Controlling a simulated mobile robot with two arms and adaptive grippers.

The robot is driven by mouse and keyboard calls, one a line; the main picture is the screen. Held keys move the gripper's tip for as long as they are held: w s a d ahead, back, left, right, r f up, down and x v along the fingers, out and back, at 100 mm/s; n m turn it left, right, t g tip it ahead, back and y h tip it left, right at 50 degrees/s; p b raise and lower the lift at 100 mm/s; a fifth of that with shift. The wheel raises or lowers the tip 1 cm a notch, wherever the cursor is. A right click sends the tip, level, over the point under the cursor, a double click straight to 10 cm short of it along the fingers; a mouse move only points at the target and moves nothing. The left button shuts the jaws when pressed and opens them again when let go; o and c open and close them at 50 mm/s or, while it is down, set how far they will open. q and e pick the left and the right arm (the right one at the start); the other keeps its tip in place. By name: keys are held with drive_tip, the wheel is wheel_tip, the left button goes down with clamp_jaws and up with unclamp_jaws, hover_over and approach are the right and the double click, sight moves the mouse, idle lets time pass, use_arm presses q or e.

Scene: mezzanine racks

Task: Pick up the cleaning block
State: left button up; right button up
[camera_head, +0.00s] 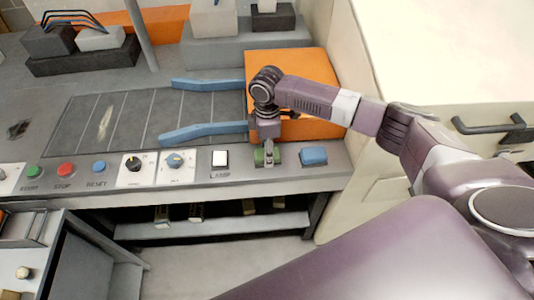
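My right gripper (267,156) points down at the front ledge of the machine, its arm coming in from the right. A small green block (259,157) is at its fingertips, partly hidden by the fingers. I cannot tell whether the fingers are closed on it or only around it. A blue block (313,156) with a rounded top lies on the ledge just right of the gripper, apart from it. Which of the two is the cleaning block is not clear from this view. My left gripper is not in view.
The control panel has a green button (33,171), a red button (65,169), a blue button (99,167), two dials and a white lamp switch (220,158). An orange box (315,70) stands behind the arm. Blue rails (205,131) flank the grey bed. A lower shelf (215,226) holds several small items.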

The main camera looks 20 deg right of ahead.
drive_tip(key=shift+s, duration=0.1)
drive_tip(key=c, duration=0.9)
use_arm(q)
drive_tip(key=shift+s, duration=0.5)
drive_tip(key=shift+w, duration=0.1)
use_arm(e)
drive_tip(key=shift+r, duration=0.15)
